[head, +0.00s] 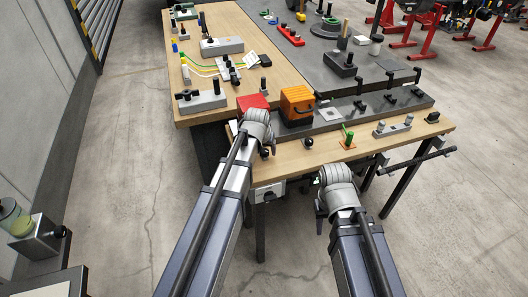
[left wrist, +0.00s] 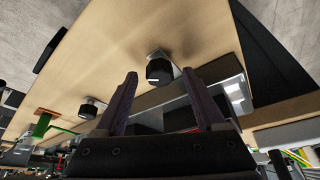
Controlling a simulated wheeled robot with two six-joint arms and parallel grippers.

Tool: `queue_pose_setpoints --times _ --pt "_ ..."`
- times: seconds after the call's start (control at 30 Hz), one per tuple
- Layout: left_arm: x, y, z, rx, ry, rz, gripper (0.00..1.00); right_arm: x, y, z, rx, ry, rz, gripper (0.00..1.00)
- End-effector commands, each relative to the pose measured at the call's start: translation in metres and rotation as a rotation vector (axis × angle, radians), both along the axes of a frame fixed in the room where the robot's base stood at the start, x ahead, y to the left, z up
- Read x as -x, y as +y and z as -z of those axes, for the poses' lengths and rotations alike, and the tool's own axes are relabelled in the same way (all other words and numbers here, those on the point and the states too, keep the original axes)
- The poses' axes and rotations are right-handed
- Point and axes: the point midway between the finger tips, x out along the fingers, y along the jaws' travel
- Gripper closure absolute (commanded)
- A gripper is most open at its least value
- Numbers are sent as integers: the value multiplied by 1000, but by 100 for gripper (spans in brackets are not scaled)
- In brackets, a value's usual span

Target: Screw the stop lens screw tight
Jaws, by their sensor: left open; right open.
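A black round knob (left wrist: 158,70) with a white mark, possibly the stop lens screw, is at the edge of a wooden bench top in the left wrist view. A second black knob (left wrist: 90,108) is farther left; I cannot tell which is the named screw. My left gripper (left wrist: 163,88) is open, its two dark fingers spread either side of the line to the marked knob, gripping nothing. In the head view the left wrist hides most of this gripper. My right gripper (head: 320,215) hangs in front of the bench, mostly hidden by its own wrist, apart from the knobs.
An orange box (head: 297,104) and a red block (head: 252,103) stand behind my left wrist. A green upright piece (head: 348,137) and a grey block with knobs (head: 393,126) are on the front bench (head: 430,130). A black bar (head: 415,158) sticks out at its right. Floor in front is open.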

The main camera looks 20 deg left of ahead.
Motion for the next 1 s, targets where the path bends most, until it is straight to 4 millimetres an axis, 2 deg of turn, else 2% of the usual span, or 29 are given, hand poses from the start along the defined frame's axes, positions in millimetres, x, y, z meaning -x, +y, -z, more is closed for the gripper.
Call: queue_pose_setpoints --times 0.07,0.7,1.0 --pt "0 0 0 0 0 0 29 0 0 0 0 0 0 55" --pt "0 0 0 0 0 0 100 0 0 0 0 0 0 55" --pt "0 0 0 0 0 12 100 0 0 0 0 0 0 55"
